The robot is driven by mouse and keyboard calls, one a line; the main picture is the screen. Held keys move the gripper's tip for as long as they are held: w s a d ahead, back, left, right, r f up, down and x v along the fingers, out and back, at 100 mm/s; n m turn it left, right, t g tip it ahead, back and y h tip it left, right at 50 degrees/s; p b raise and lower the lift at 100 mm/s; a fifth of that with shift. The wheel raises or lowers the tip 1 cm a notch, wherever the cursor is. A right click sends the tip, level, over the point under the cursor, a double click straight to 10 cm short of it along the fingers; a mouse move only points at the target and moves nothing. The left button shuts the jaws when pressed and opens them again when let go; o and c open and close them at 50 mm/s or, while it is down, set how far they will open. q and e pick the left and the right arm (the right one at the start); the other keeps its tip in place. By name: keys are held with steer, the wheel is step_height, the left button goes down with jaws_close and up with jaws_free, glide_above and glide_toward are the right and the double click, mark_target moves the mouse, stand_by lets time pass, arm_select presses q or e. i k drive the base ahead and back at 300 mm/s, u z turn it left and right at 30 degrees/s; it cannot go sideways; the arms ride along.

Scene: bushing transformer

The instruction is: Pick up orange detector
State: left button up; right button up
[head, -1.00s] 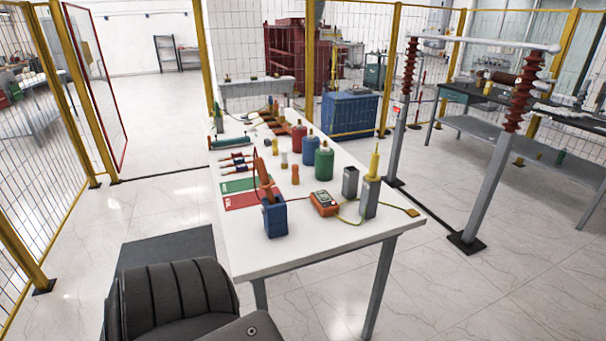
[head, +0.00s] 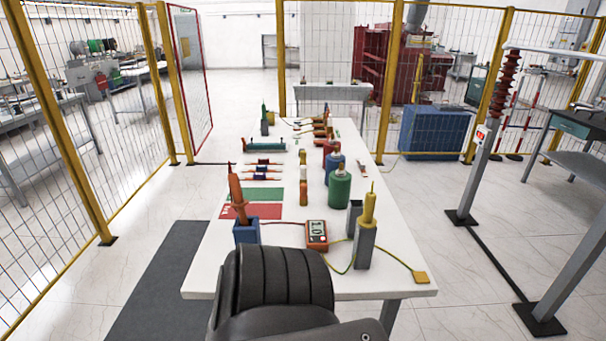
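An orange stick-shaped detector (head: 237,190) stands nearly upright, leaning slightly, in a blue box-shaped holder (head: 246,233) at the table's near left. Its lower end is hidden inside the holder. An orange handheld meter (head: 317,233) lies to its right on the white table (head: 215,272), with a red lead and a yellow-green lead. Neither of my grippers is in view. A dark grey padded part of my own body covers the near middle edge of the table.
A yellow rod (head: 369,207) stands in a grey holder (head: 366,247) at the near right. Green (head: 340,188), blue and red bottles stand farther back. Red and green mats lie behind the blue holder. Yellow-framed mesh fences (head: 60,120) enclose the area.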

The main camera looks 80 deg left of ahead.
mark_target(240, 203)
steer(key=i, duration=0.85)
steer(key=u, duration=1.95)
